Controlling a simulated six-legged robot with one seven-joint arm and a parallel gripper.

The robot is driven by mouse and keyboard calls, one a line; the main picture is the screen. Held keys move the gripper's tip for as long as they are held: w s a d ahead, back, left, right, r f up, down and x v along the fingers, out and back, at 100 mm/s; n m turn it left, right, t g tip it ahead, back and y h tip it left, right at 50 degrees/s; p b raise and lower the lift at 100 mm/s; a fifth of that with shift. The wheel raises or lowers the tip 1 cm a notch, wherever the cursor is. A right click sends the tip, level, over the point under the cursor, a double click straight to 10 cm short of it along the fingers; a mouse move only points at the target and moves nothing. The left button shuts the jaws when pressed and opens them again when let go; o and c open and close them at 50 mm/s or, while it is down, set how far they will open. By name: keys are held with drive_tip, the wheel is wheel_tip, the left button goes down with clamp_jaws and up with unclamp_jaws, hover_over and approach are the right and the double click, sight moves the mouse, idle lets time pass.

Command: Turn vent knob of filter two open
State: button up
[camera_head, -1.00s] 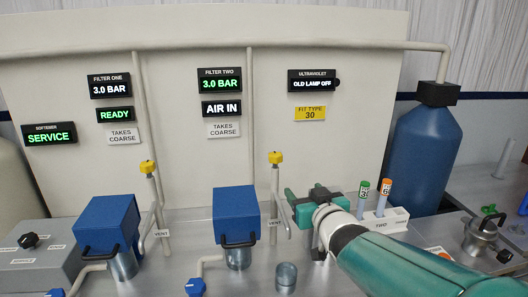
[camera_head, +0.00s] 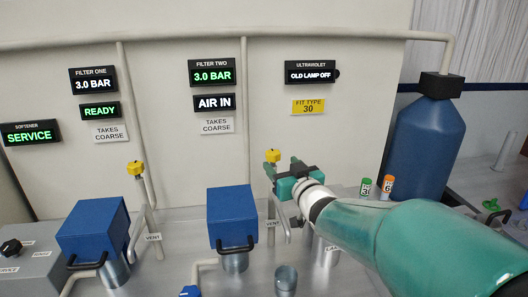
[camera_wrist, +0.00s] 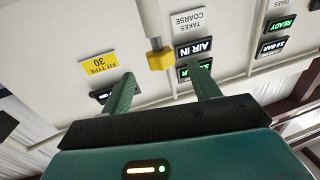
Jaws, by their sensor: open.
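The yellow vent knob of filter two (camera_head: 272,156) sits on top of a thin upright pipe, right of the blue filter two housing (camera_head: 232,215). A "VENT" label (camera_head: 272,224) is on its pipe. My gripper (camera_head: 284,168) is just right of the knob in the head view, with its fingers pointing toward the panel. In the wrist view the knob (camera_wrist: 160,60) shows beyond and between the two green fingers (camera_wrist: 163,88), which are apart and empty. I see no contact with the knob. The filter two display (camera_head: 212,72) reads 3.0 BAR, and the sign below (camera_head: 214,103) reads AIR IN.
Filter one's blue housing (camera_head: 93,229) and its yellow vent knob (camera_head: 135,168) stand at the left. Two capped vials (camera_head: 376,187) and a blue tank (camera_head: 427,150) are at the right. A short metal cylinder (camera_head: 286,279) stands in front.

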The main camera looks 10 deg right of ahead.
sight(271, 150)
drive_tip(key=w, duration=0.2)
drive_tip(key=w+a, duration=0.1)
drive_tip(key=w, duration=0.5)
drive_tip(key=shift+a, duration=0.3)
drive_tip(key=shift+s+r, duration=0.1)
drive_tip(key=shift+s, duration=0.05)
drive_tip(key=c, duration=1)
